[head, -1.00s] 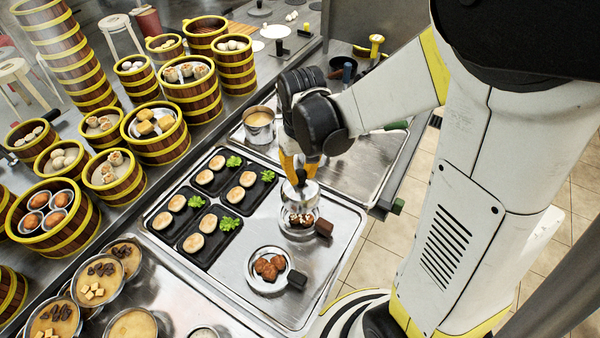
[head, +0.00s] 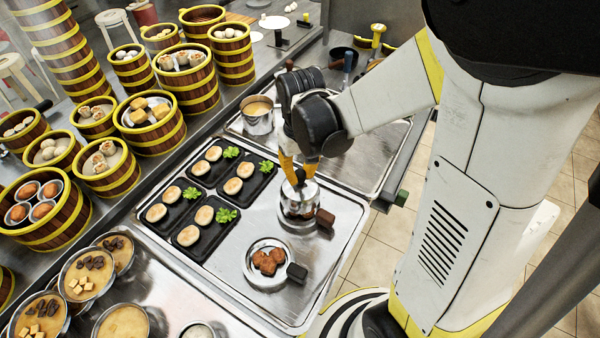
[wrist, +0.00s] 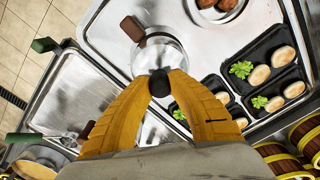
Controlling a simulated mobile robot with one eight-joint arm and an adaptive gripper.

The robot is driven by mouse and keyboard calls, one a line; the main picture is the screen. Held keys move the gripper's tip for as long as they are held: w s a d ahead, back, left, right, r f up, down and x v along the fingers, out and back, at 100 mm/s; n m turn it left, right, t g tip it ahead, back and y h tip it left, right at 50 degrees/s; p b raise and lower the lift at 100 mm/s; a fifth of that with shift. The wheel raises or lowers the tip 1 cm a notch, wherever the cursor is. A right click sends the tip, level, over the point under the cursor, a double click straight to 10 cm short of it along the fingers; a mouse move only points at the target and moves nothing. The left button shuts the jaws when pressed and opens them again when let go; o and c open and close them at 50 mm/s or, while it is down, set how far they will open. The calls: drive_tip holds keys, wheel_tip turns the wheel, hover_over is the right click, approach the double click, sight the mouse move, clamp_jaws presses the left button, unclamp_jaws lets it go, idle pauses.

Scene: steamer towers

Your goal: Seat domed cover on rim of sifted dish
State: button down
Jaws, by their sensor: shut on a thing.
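The shiny domed cover (head: 296,202) has a dark knob, and my gripper (head: 300,172) is shut on that knob from above. In the wrist view my gripper (wrist: 159,82) has both yellow fingers closed on the black knob, with the clear or shiny cover (wrist: 160,57) below it. The dish with a brown handle (head: 325,218) is directly under the cover.
A second dish (head: 268,283) with brown food and a black handle is close by on the metal tray (head: 225,265). Black plates (head: 205,228) with buns and lettuce lie to the left. A pot (head: 257,124) stands behind. Steamer towers (head: 185,80) crowd the left.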

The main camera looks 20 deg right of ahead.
sight(300, 186)
idle(0.6)
drive_tip(key=shift+f+b, duration=1.55)
drive_tip(key=shift+f, duration=0.15)
drive_tip(key=shift+f+b, duration=0.7)
drive_tip(key=shift+f, duration=0.1)
idle(0.3)
drive_tip(key=c, duration=1.3)
unclamp_jaws()
drive_tip(key=shift+r, duration=0.1)
wheel_tip(300, 186, up, 12)
drive_tip(key=shift+s+f, duration=0.1)
